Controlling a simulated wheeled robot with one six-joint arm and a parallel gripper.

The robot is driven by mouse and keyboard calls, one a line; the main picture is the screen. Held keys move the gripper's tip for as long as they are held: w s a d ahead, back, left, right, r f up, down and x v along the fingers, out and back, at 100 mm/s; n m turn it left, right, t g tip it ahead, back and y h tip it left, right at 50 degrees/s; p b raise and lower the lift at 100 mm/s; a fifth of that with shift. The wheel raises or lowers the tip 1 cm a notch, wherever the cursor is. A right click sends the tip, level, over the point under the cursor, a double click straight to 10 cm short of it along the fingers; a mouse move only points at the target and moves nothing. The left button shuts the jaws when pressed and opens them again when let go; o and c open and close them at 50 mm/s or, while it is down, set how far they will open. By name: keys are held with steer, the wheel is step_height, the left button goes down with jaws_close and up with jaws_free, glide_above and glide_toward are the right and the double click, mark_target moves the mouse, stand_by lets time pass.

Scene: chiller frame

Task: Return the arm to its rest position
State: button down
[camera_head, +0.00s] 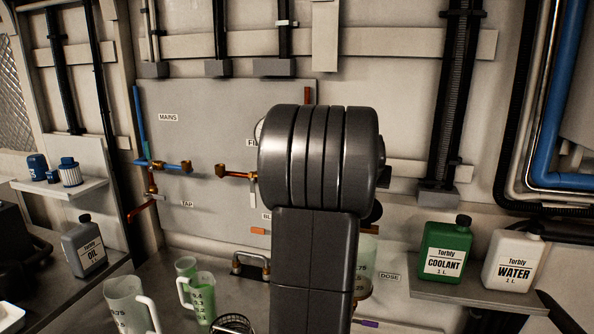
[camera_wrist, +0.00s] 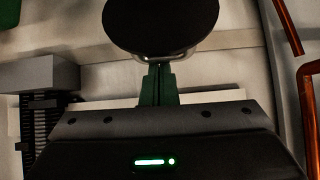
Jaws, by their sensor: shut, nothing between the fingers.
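My arm (camera_head: 318,160) stands upright in the middle of the head view and hides part of the wall panel. My gripper is not visible there. In the wrist view, the narrow green fingers of my gripper (camera_wrist: 158,78) are shut together with nothing between them. A dark round disc with a pale metal rim (camera_wrist: 160,22) shows just beyond the fingertips. I cannot tell what it is or whether the fingertips touch it.
A wall panel (camera_head: 210,110) carries pipes and valves. The bench holds clear jugs (camera_head: 125,305) and a grey oil bottle (camera_head: 84,248). A green coolant bottle (camera_head: 445,250) and a white water bottle (camera_head: 513,258) stand on the right shelf. Copper pipe (camera_wrist: 305,110) runs at the wrist view's right.

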steer(key=shift+s+f, duration=0.1)
steer(key=shift+f, duration=0.05)
steer(key=b+v, duration=0.2)
steer(key=v, duration=1.2)
steer(key=p+x, duration=0.2)
steer(key=x, duration=1.1)
steer(key=shift+w+d+f, duration=0.1)
steer(key=shift+w+f, duration=0.1)
steer(key=shift+w, duration=0.15)
steer(key=shift+w+r+p, duration=0.2)
steer(key=shift+r+p, duration=0.05)
steer(key=shift+p, duration=0.3)
steer(key=w+d+r+g+p, duration=0.1)
steer(key=w+d+r+p, duration=0.1)
steer(key=w+p, duration=0.25)
steer(key=s+a+r+m+g+b, duration=0.1)
steer(key=s+a+r+b, duration=0.1)
steer(key=s+r, duration=0.3)
steer(key=shift+a+r+m, duration=0.3)
steer(key=shift+a+r, duration=0.1)
steer(key=shift+r, duration=0.4)
